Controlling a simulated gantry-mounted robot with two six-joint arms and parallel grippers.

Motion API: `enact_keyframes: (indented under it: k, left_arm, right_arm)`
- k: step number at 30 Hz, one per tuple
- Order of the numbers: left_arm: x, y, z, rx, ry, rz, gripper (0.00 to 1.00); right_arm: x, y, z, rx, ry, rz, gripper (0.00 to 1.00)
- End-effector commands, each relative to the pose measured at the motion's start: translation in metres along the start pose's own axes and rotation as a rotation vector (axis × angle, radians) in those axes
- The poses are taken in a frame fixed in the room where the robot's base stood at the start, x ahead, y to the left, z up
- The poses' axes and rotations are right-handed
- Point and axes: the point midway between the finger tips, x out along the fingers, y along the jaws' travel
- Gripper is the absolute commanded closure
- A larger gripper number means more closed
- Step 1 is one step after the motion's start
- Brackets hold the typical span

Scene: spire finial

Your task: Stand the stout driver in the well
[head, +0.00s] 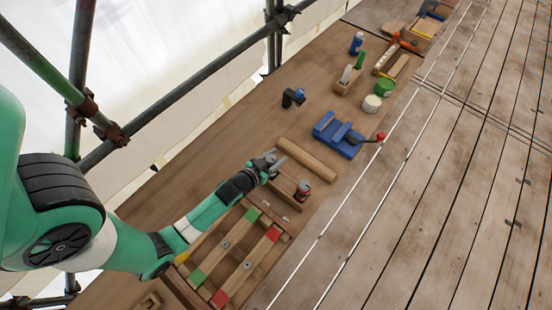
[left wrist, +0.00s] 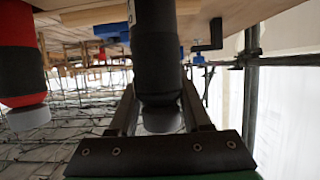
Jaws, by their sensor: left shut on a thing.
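My left gripper (head: 270,168) is shut on a dark, thick-handled driver with a grey end (left wrist: 158,60). In the left wrist view the driver lies between the two fingers, its grey end towards the palm. In the head view the gripper mostly hides it. A wooden block (head: 284,195) lies just below the gripper in the head view. A red and black driver with a grey end (head: 303,190) stands at the block's right end; it also shows at the left of the left wrist view (left wrist: 20,55). I cannot make out the well. My right gripper is not in view.
A wooden roller (head: 308,159) lies close beyond the gripper. A slatted frame with red and green ends (head: 237,253) lies nearer. Scaffold poles (head: 190,92) line the left.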

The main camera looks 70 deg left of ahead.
Motion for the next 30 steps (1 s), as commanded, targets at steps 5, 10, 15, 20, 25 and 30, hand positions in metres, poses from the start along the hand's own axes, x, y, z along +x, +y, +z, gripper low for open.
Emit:
enact_keyframes:
  k: [5, 10, 15, 20, 25, 30]
  left_arm:
    - [0.002, 0.000, 0.003, 0.000, 0.005, 0.001, 1.00]
    - [0.003, 0.000, 0.005, 0.000, 0.004, 0.000, 1.00]
    - [0.003, 0.000, 0.007, 0.000, 0.001, 0.000, 0.34]
    - [0.003, 0.000, 0.007, 0.000, 0.001, 0.000, 0.22]
    - [0.003, 0.000, 0.007, 0.000, 0.001, 0.000, 0.22]
    - [-0.009, 0.000, 0.004, 0.000, -0.001, 0.001, 0.22]
  right_arm:
    - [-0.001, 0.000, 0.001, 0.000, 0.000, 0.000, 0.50]
    - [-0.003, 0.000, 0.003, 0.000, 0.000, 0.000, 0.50]
    - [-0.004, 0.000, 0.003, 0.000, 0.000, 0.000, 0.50]
    - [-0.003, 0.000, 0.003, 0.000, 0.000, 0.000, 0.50]
    - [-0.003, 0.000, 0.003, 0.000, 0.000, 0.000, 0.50]
    - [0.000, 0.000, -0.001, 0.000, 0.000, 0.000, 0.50]
